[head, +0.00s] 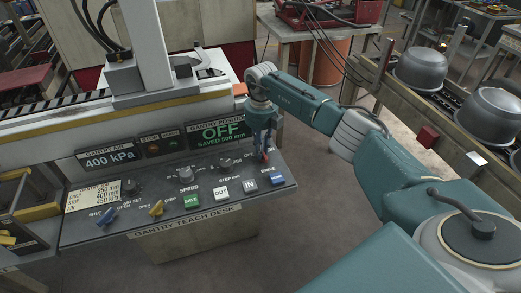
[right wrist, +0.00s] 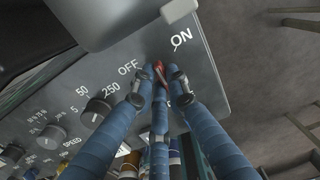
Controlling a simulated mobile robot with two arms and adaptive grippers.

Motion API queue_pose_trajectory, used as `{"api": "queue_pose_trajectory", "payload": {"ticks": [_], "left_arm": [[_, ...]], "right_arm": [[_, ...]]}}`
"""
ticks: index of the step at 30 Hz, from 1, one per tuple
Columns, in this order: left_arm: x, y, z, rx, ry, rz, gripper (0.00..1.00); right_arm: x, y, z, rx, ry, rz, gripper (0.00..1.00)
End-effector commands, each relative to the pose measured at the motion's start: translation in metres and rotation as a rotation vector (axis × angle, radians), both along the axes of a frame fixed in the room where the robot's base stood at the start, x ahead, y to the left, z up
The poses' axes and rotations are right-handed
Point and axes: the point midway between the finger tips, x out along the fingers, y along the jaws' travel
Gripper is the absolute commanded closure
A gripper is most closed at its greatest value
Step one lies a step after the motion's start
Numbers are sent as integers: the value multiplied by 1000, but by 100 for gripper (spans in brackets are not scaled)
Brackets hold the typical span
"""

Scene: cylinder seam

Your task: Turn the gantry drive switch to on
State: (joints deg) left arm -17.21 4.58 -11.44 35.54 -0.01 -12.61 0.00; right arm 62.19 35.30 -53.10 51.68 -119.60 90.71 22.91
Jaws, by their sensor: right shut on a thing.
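The gantry drive switch is a small red handle (right wrist: 158,70) at the right end of the desk panel, marked OFF and ON in the right wrist view. My right gripper (right wrist: 158,92) is shut on it, with its blue fingers around the handle. In the head view the gripper (head: 262,150) points down onto the panel and hides most of the switch. The handle's exact setting is hard to tell. The display (head: 222,131) above the panel reads OFF. My left gripper is in neither view.
The teach desk (head: 185,228) carries several knobs, a green button (head: 191,202), an OUT button (head: 221,194), an IN button (head: 250,187) and a blue button (head: 277,179) close to the gripper. Large metal pots (head: 421,68) stand on a conveyor at the right.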

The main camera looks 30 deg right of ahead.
Motion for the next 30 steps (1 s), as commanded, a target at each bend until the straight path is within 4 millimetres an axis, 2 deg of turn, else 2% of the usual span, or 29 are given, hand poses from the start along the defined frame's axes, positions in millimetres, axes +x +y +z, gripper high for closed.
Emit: {"api": "queue_pose_trajectory", "payload": {"ticks": [18, 30], "left_arm": [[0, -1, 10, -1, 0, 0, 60], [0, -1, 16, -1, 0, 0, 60]], "right_arm": [[0, -8, 3, 0, -5, -559, 100], [-1, -10, 3, -1, -6, -757, 100]]}}
